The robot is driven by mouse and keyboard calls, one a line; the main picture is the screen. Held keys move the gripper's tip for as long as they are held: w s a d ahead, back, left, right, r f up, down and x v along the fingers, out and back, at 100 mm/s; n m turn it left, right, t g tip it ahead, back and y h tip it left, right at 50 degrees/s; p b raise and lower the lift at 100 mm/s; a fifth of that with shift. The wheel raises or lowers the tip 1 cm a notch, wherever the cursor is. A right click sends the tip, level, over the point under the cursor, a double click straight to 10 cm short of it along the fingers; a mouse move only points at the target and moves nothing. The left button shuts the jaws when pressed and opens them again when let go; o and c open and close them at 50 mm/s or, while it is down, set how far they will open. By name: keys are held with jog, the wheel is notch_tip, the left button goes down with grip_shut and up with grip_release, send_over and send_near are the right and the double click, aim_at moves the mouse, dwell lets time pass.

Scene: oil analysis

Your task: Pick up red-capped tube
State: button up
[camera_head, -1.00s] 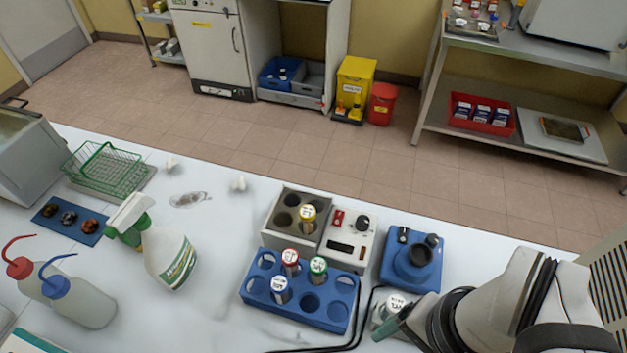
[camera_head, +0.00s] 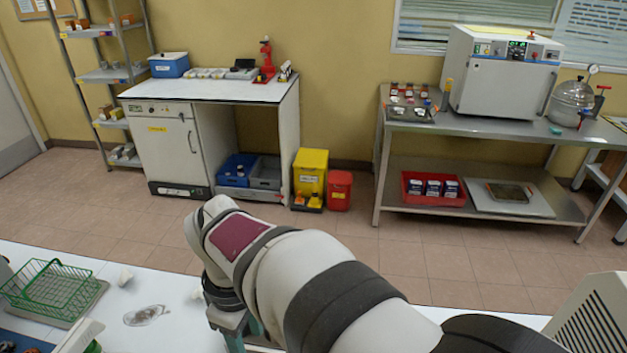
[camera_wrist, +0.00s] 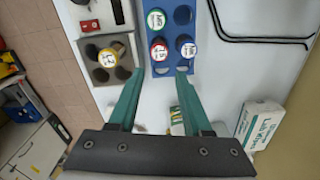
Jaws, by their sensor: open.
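The red-capped tube (camera_wrist: 158,52) stands in the blue rack (camera_wrist: 170,72) in the wrist view, its cap facing the camera. My gripper (camera_wrist: 160,71) is open and empty, its two teal fingers apart. In the picture, the red cap lies just beyond the fingertips, between their lines; I cannot tell the height gap. A green-capped tube (camera_wrist: 156,20) and a blue-capped tube (camera_wrist: 188,50) stand in the same rack.
A white-and-green box (camera_wrist: 262,124) lies at right, below black cables (camera_wrist: 255,39). A labelled bottle (camera_wrist: 177,118) shows between the fingers. A green basket (camera_head: 50,288) sits at the bench's left.

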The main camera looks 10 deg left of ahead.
notch_tip(320, 180, down, 14)
jog(key=shift+w+r, duration=0.1)
jog(key=shift+w, duration=0.05)
grip_shut()
